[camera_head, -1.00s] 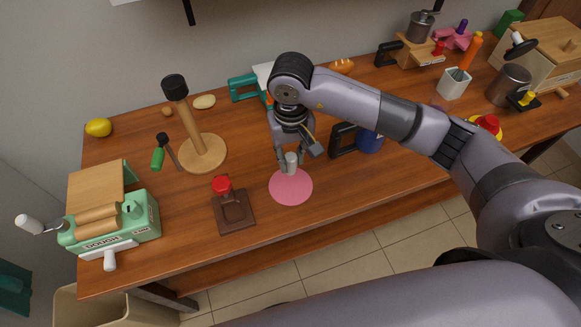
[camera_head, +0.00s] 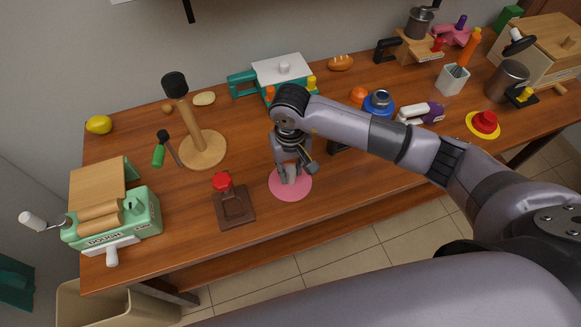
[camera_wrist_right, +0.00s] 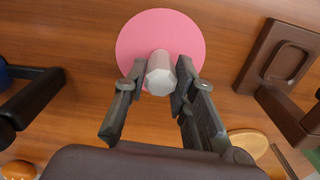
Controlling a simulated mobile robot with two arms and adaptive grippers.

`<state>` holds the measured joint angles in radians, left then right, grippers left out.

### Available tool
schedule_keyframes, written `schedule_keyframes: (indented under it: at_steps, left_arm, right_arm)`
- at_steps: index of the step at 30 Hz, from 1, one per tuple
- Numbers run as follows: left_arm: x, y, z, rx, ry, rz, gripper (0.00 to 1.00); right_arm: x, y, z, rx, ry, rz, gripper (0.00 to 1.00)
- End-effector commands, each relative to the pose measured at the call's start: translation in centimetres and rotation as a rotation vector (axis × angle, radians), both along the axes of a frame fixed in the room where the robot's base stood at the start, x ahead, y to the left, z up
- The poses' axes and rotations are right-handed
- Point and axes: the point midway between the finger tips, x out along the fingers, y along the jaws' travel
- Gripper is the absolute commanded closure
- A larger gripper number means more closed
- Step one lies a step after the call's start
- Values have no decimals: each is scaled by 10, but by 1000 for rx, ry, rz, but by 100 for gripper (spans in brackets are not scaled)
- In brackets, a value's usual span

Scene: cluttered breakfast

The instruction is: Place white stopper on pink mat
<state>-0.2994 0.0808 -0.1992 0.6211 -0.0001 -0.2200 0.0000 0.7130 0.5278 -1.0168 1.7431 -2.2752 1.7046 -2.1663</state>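The pink mat (camera_head: 281,193) is a flat round disc near the front edge of the table; it also shows at the top of the right wrist view (camera_wrist_right: 135,38). The white stopper (camera_wrist_right: 160,76) is a small pale faceted piece between the fingers of my right gripper (camera_wrist_right: 158,84), which looks shut on it. In the head view the right gripper (camera_head: 291,174) points down, with the stopper at or just above the mat; I cannot tell if it touches. The fingers partly hide the stopper there. My left gripper is not in view.
A brown square press with a red knob (camera_head: 234,206) stands just left of the mat. A wooden stand (camera_head: 203,150) and green dough machine (camera_head: 112,222) are farther left. A blue pot (camera_head: 379,103) and white-purple bottle (camera_head: 420,113) lie to the right.

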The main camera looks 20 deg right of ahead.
Motion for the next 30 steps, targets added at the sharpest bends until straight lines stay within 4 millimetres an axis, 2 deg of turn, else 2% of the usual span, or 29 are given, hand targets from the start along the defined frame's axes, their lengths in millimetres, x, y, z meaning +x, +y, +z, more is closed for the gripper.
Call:
schedule_keyframes:
  at_steps: [8, 16, 20, 21, 23, 30]
  left_arm:
    - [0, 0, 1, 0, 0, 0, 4]
    - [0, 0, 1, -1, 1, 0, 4]
    - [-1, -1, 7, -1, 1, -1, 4]
    - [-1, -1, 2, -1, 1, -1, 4]
    - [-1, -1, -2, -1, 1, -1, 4]
    - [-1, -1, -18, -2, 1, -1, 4]
  right_arm:
    - [0, 0, 1, 0, 0, 0, 56]
    - [0, 0, 1, 0, 0, 0, 56]
    - [0, 0, 6, 1, 0, 0, 56]
    - [1, 0, 8, 1, -4, 0, 56]
    - [2, 0, 17, 1, -7, 1, 56]
    - [2, 0, 69, 0, -8, 0, 56]
